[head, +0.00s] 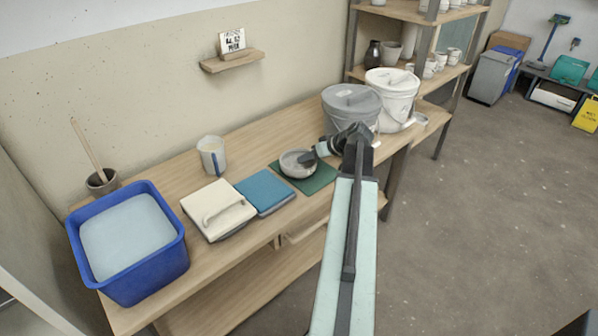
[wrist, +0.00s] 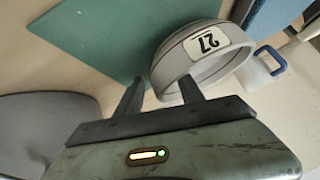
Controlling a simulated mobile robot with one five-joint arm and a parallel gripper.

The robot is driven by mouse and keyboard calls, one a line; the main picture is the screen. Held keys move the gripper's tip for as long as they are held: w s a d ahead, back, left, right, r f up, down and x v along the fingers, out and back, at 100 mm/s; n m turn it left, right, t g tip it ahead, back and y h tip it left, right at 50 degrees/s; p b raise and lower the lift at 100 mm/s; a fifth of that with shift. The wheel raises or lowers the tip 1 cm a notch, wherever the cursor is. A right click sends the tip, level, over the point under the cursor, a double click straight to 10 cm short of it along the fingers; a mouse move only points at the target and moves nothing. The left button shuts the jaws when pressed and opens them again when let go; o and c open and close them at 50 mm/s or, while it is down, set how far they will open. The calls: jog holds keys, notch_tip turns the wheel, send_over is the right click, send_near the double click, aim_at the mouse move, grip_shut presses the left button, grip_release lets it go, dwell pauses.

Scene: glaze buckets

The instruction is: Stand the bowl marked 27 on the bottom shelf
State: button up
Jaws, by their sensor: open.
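The grey bowl (head: 297,166) sits on a dark green mat (head: 322,178) on the wooden bench. In the wrist view the bowl (wrist: 236,62) carries a white label reading 27, upside down there. My gripper (head: 312,156) is at the bowl's right side in the head view. In the wrist view my gripper (wrist: 162,88) is open, its right finger overlapping the bowl's rim and its left finger over the mat. I cannot tell if a finger touches the bowl. A lower board (head: 245,290) runs under the bench, partly hidden; a rack (head: 430,88) with several shelves stands behind.
Two lidded buckets, grey (head: 350,108) and white (head: 392,97), stand right of the bowl. Left are a blue tile (head: 264,192), a cream handled block (head: 217,208), a mug (head: 212,157) and a blue tub (head: 150,268).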

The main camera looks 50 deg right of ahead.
jog(key=shift+r, duration=0.1)
grip_shut()
dwell(1.2)
